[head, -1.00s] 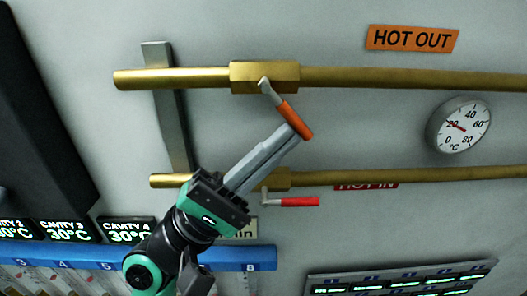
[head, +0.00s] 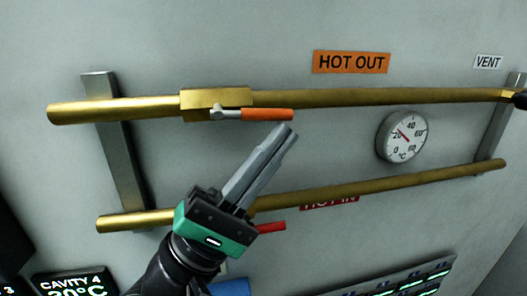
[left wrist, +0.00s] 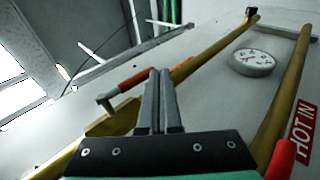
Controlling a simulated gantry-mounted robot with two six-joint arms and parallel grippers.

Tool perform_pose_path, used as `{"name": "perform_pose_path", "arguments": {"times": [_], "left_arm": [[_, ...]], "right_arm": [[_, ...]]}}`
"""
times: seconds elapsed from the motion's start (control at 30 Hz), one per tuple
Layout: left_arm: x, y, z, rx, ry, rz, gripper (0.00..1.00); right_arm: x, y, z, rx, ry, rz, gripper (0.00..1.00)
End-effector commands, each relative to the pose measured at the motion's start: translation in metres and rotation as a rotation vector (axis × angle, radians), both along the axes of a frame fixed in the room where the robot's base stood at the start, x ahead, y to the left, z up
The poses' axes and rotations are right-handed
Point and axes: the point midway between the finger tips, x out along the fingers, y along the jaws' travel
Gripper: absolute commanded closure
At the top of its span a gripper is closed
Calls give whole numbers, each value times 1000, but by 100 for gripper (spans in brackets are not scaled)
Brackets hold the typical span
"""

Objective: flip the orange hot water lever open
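In the head view the fingertips look slightly apart from the handle. In the left wrist view the gripper (left wrist: 161,72) overlaps the handle's near side. My right gripper is not in view.
A red lever (head: 271,227) sits on the lower brass pipe (head: 375,187), partly behind my left gripper. A round dial (head: 402,137) is on the wall to the right. The upper pipe (head: 400,97) runs on to a black fitting at the right edge.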

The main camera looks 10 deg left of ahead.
Motion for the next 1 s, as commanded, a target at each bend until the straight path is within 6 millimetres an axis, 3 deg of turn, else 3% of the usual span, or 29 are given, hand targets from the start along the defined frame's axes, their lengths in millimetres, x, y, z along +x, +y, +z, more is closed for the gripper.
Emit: {"name": "perform_pose_path", "arguments": {"times": [0.8,1.0], "left_arm": [[1,-4,6,0,0,-1,100],[0,-5,-14,0,1,-2,100]], "right_arm": [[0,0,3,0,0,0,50],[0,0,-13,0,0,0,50]]}}
